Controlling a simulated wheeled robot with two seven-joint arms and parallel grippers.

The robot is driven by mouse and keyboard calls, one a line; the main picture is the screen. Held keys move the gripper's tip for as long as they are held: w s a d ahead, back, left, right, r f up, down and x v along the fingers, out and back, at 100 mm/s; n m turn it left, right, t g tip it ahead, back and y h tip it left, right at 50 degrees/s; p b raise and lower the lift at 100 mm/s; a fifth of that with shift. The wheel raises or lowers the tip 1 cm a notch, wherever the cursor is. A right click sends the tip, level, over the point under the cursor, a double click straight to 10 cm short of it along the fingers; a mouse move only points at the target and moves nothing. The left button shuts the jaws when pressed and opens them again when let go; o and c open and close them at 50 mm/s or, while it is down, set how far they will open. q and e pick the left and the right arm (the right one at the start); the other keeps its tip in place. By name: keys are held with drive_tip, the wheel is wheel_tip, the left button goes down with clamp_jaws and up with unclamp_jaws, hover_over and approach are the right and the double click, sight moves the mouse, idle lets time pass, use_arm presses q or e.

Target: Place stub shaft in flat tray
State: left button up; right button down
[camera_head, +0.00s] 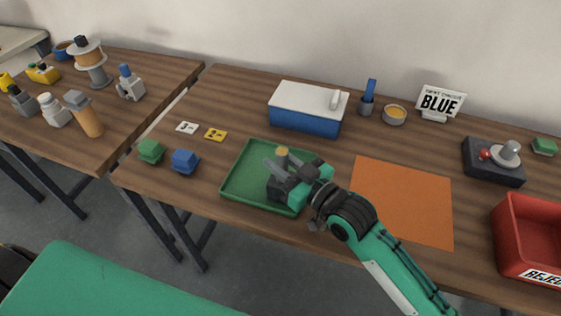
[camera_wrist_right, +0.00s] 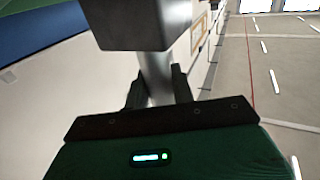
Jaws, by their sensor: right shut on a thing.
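The flat tray (camera_head: 243,178) is the shallow green tray near the front middle of the table in the head view. My right gripper (camera_head: 279,168) is over the tray, shut on the stub shaft (camera_head: 283,153), whose small tan end shows by the fingers. In the right wrist view the shaft (camera_wrist_right: 157,75) is a pale grey cylinder between the dark fingers, with a wider dark block-like part (camera_wrist_right: 130,24) beyond it. The gripper hides part of the tray. I cannot tell whether the shaft touches the tray floor. My left gripper is not in view.
An orange mat (camera_head: 402,200) lies right of the tray, and a red reject bin (camera_head: 530,235) stands at the right. A blue box with a white lid (camera_head: 308,106) stands behind. Green (camera_head: 151,151) and blue (camera_head: 185,161) blocks sit left of the tray.

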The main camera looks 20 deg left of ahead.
drive_tip(key=shift+f, duration=0.1)
drive_tip(key=c, duration=1.6)
unclamp_jaws()
drive_tip(key=shift+f, duration=0.15)
drive_tip(key=o, duration=0.4)
drive_tip(key=shift+o, duration=0.2)
drive_tip(key=v, duration=0.4)
drive_tip(key=shift+s+d+b, duration=0.15)
drive_tip(key=shift+d+b, duration=0.05)
drive_tip(key=shift+b, duration=0.15)
approach(286, 168)
use_arm(q)
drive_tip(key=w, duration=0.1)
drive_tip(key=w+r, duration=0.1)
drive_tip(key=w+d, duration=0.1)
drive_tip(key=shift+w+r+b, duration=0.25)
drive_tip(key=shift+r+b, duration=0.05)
drive_tip(key=shift+b, duration=0.1)
use_arm(e)
drive_tip(key=shift+d, duration=0.1)
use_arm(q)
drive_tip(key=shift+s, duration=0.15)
